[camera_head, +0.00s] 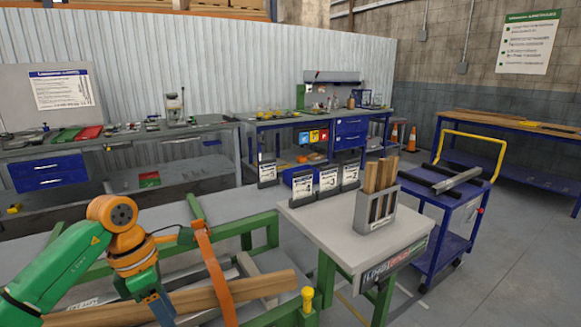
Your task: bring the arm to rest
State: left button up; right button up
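My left arm, green and orange, comes in from the lower left. Its gripper (160,312) points down at the bottom edge of the view, over the runout table and close to a wooden board (245,288). The fingertips are small and partly cut off, so I cannot tell whether they are open or shut, or whether they touch the board. My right arm and gripper are not in view.
An orange strap (212,268) hangs just right of my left arm, by the green frame (262,222). A pale table (325,222) bears a grey holder (372,212) with wooden pieces. A blue cart (455,240) stands right; open floor (510,270) lies beyond.

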pick_arm(q)
jog(key=w+d+f+n+t+h, duration=0.2)
jog(key=d+f+n+h, duration=0.3)
jog(key=d, duration=0.4)
jog(key=w+d+f+n+t+h, duration=0.2)
jog(key=d+f+n+h, duration=0.1)
jog(key=d+n+h, duration=0.5)
jog(key=w+a+f+n+t+y+p, duration=0.15)
jog(key=a+f+n+t+y, duration=0.3)
jog(key=f+n+t, duration=0.6)
jog(key=s+a+f+n+g+y, duration=0.2)
jog(key=s+a+f+n+y, duration=0.2)
jog(key=s+f+n, duration=0.4)
jog(key=s+a+f+n+g+y, duration=0.35)
jog(key=f+n, duration=0.25)
jog(key=f, duration=0.4)
jog(key=s+a+f+n+g+y, duration=0.1)
jog(key=s+f+n+g, duration=0.1)
jog(key=s, duration=0.7)
jog(key=s+f+n+g+y, duration=0.1)
jog(key=s+f+n+g, duration=0.2)
jog(key=s, duration=0.7)
jog(key=s+a+f+n+g+y, duration=0.1)
jog(key=s+f+n+g, duration=0.2)
jog(key=s, duration=0.7)
notch_tip(320, 180, down, 2)
jog(key=shift+a+f, duration=0.1)
jog(key=shift+a, duration=0.25)
